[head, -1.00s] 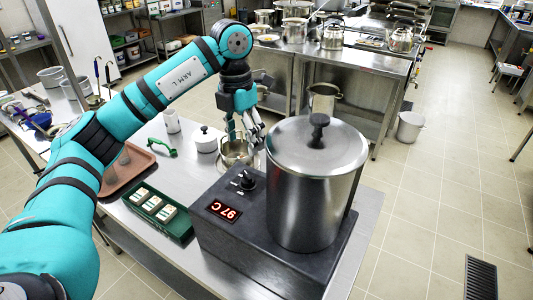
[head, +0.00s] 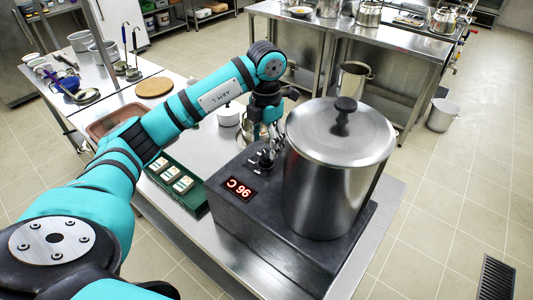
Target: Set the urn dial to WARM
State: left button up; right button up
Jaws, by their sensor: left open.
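The urn is a large steel pot (head: 335,185) with a lid and black knob, standing on a dark heater base (head: 275,235). A red display (head: 239,189) on the base appears upside down and seems to read 96 C. The dial (head: 265,160) is a small black knob on the base, left of the pot. My left gripper (head: 270,147) is open, its fingers pointing down at the dial and partly hiding it. I cannot tell whether the fingers touch it, nor which mark it points to. My right gripper is out of view.
A green tray (head: 196,204) with several small boxes lies left of the base. A white lidded pot (head: 229,115) and a brown tray (head: 103,127) stand farther back on the steel table. The pot's wall is close to the right of my gripper.

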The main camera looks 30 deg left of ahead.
aim_at(266, 154)
pick_arm(q)
notch_tip(266, 154, down, 4)
jog(key=shift+s+r+p, duration=0.1)
jog(key=shift+s+p, duration=0.05)
jog(key=shift+p, duration=0.4)
jog(key=shift+f, duration=0.75)
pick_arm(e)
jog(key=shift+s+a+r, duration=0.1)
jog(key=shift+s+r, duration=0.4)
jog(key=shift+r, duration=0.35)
pick_arm(q)
jog(key=c, duration=1.2)
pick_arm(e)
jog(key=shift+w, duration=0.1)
